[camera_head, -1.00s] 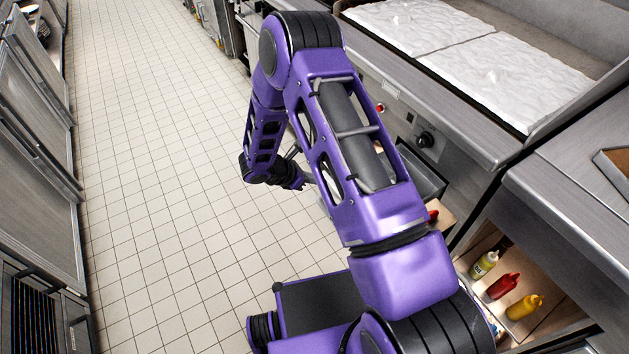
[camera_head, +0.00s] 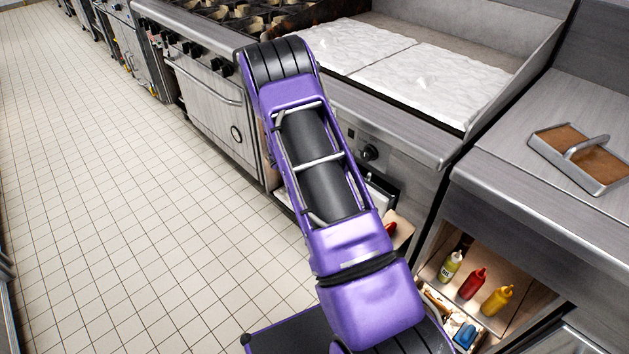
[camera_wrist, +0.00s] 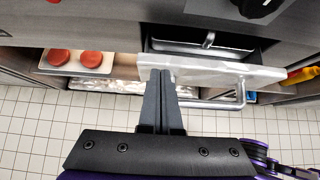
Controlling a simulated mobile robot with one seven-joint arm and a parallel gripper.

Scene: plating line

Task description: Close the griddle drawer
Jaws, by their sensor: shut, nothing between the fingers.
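The griddle drawer shows in the wrist view as a pale metal front panel (camera_wrist: 215,71) with a bar handle (camera_wrist: 240,96) on its outer side. It stands open, with the dark inside visible behind the panel. In the head view only a dark part of the drawer (camera_head: 384,187) shows beside my arm, below the griddle knob (camera_head: 369,152). My gripper (camera_wrist: 160,73) is shut and empty. Its fingertips overlap the left part of the drawer front in the wrist view; whether they touch it I cannot tell. My arm hides the gripper in the head view.
The griddle (camera_head: 430,78) is above. A board (camera_wrist: 107,66) with two red rounds sits left of the drawer in the wrist view. Sauce bottles (camera_head: 473,284) stand on a lower shelf to the right. The tiled floor (camera_head: 120,190) at left is clear.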

